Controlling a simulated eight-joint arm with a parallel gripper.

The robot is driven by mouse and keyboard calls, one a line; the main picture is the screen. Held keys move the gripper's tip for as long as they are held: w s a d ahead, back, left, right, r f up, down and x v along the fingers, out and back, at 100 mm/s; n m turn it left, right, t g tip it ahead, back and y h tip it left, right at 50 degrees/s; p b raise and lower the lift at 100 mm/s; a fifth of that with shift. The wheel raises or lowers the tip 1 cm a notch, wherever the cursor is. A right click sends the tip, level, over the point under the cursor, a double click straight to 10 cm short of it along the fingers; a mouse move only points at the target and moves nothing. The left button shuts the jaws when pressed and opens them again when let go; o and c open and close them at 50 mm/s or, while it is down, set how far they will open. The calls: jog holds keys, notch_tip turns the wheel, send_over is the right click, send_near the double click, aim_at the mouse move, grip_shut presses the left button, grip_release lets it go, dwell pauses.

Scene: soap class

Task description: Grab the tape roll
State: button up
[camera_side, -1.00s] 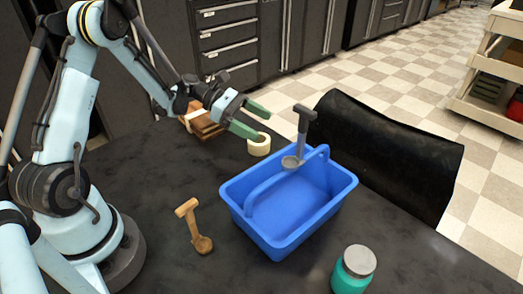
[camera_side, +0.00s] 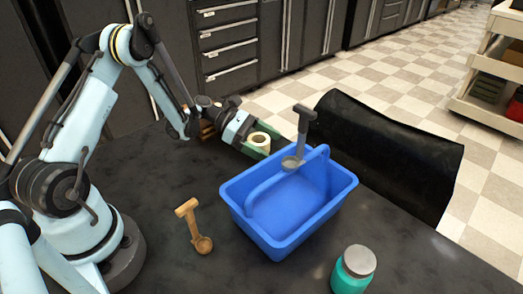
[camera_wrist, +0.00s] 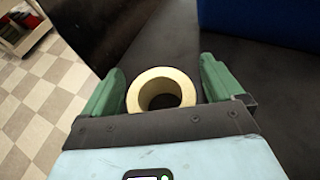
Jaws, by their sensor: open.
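The cream tape roll (camera_side: 259,139) lies on the dark table behind the blue basket, and its round hole faces up. In the wrist view the tape roll (camera_wrist: 160,88) sits between the two green fingers of my gripper (camera_wrist: 158,85). A gap shows on each side of it, so the fingers appear apart from it. In the side view my gripper (camera_side: 258,146) is low at the table, with its fingers around the roll. The gripper is open.
A blue basket (camera_side: 238,205) with a grey ladle (camera_side: 303,125) stands just in front of my gripper. A wooden scoop (camera_side: 192,225) and a teal jar (camera_side: 353,271) are nearer the front. A black chair (camera_side: 395,155) is at right.

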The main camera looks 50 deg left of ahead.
jog(key=c, duration=1.1)
jog(key=shift+o, duration=0.2)
jog(key=shift+r, duration=0.1)
